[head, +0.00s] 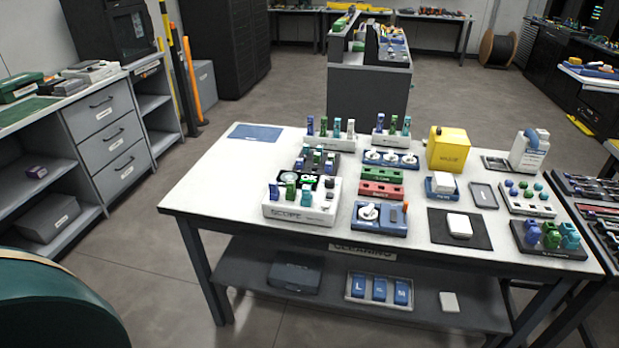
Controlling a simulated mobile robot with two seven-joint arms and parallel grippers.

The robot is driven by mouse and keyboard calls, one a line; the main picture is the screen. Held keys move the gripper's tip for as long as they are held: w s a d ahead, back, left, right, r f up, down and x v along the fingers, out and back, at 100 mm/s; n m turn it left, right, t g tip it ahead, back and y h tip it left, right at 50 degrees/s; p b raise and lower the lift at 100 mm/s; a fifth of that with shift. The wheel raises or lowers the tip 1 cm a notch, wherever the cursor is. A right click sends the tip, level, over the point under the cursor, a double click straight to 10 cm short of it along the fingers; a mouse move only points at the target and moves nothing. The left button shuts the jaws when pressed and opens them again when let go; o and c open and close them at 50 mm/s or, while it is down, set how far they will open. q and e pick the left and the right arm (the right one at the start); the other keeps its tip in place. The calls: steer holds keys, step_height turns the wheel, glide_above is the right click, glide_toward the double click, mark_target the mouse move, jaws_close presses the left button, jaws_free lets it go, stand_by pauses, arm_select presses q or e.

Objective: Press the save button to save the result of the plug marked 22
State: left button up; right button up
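A white unit labelled SCOPE (300,215) stands on the left front part of the white table (225,185). Several blue, green and white plugs or caps stand on it, and a small round green-lit display (308,182) shows just behind them. More blue and green plugs stand in two white racks at the back, the left rack (330,143) and the right rack (391,142). I cannot read a 22 on any plug, and I cannot make out which part is the save button. Neither of my grippers is in view.
On the table are a green tray (382,175), a red tray (381,190), a blue unit (380,220), a yellow box (447,150) and a dark mat (440,238). Grey drawers (105,135) stand at the left. The floor (150,240) between them is clear.

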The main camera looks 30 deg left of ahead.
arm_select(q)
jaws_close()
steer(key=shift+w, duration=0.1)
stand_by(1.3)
